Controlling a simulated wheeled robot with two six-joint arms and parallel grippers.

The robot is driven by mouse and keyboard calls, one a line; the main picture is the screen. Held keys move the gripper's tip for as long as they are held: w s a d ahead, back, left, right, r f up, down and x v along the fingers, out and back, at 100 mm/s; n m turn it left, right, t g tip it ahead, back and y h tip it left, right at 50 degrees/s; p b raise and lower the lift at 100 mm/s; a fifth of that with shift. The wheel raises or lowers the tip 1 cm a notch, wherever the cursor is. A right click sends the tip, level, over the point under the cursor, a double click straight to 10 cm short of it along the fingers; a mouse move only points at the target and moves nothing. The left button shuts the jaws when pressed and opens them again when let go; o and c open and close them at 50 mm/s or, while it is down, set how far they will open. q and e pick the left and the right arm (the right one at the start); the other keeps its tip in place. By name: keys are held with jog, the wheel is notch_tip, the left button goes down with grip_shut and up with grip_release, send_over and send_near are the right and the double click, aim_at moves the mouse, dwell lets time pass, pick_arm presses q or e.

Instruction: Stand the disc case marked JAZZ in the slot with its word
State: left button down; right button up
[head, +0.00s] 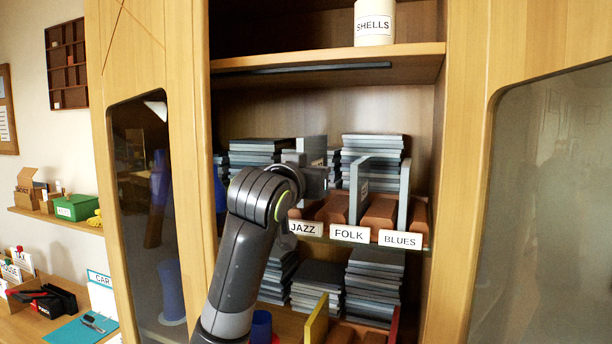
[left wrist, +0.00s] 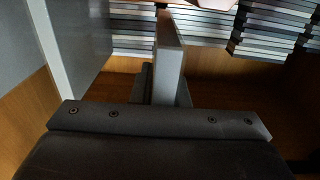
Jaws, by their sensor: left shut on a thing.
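My left gripper (head: 318,178) reaches into the cabinet shelf above the left part of the slotted brown rack (head: 380,212). It is shut on a thin grey disc case (head: 313,150), held upright; the case's edge shows between the fingers in the left wrist view (left wrist: 170,50). I cannot read a word on it. The slot label JAZZ (head: 304,228) is at the rack's left front, just below the gripper; my arm hides much of that slot. I cannot tell whether the case touches the rack. My right gripper is not in view.
Labels FOLK (head: 349,233) and BLUES (head: 400,240) are to the right. Upright grey panels (head: 404,195) stand in the rack there. Stacks of grey cases (head: 372,145) lie behind it. A shelf (head: 330,66) with a SHELLS jar (head: 374,22) is above.

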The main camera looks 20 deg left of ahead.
pick_arm(q)
jog(key=shift+w+d, duration=0.1)
jog(key=shift+w, duration=1.65)
jog(key=shift+f+b, duration=0.95)
jog(key=shift+f, duration=1.1)
jog(key=c, duration=1.3)
grip_release()
jog(key=shift+s+a+b, duration=0.2)
jog(key=shift+s+b, duration=1.3)
jog(key=shift+s, duration=2.85)
jog(key=shift+s+a+b, duration=0.15)
jog(key=shift+s+b, duration=1.35)
jog(key=shift+s, duration=2.85)
